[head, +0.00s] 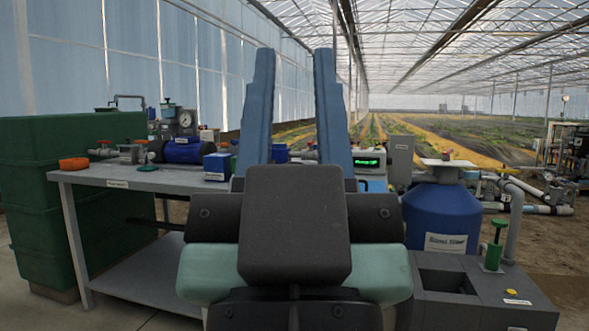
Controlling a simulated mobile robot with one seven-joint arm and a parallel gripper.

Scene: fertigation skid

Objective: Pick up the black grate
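My gripper (294,62) fills the middle of the head view, its two blue fingers pointing up and standing well apart. Nothing shows between them, and it is open. I cannot make out a black grate for certain in this view. A dark grey box (500,302) stands at the lower right with a recessed rectangular opening in its top. The opening looks dark, and I cannot tell whether a grate lies in it. My gripper and arm hide the middle of the bench and the floor in front.
A grey bench (110,180) at left carries a blue pump (183,151), gauges and a blue box (217,166). A green tank (40,200) stands at far left. A blue filter vessel (442,215), a green-handled valve (495,245) and pipes crowd the right.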

